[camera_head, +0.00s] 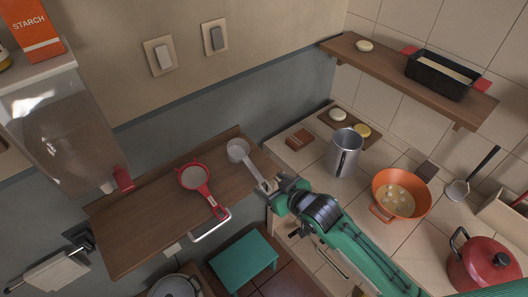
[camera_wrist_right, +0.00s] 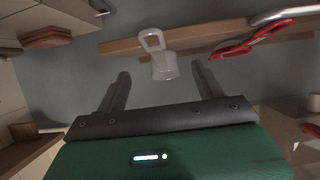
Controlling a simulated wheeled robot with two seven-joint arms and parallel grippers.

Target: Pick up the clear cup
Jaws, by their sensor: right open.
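The clear cup (camera_head: 238,150) is a small translucent measuring cup with a long handle. It sits on the wooden shelf (camera_head: 135,215), its handle pointing toward my right gripper (camera_head: 268,187). In the right wrist view, the cup (camera_wrist_right: 164,66) and its looped handle end show ahead, between the two spread fingers of my right gripper (camera_wrist_right: 161,72). The fingers are open and empty. The gripper is close to the handle end in the head view; I cannot tell whether they touch. My left gripper is not in view.
A red-handled strainer (camera_head: 194,178) lies on the same shelf, left of the cup; its red handle (camera_wrist_right: 252,38) shows in the wrist view. A metal mug (camera_head: 345,152) and an orange pot (camera_head: 400,194) stand on the tiled counter. A grey wall is behind the shelf.

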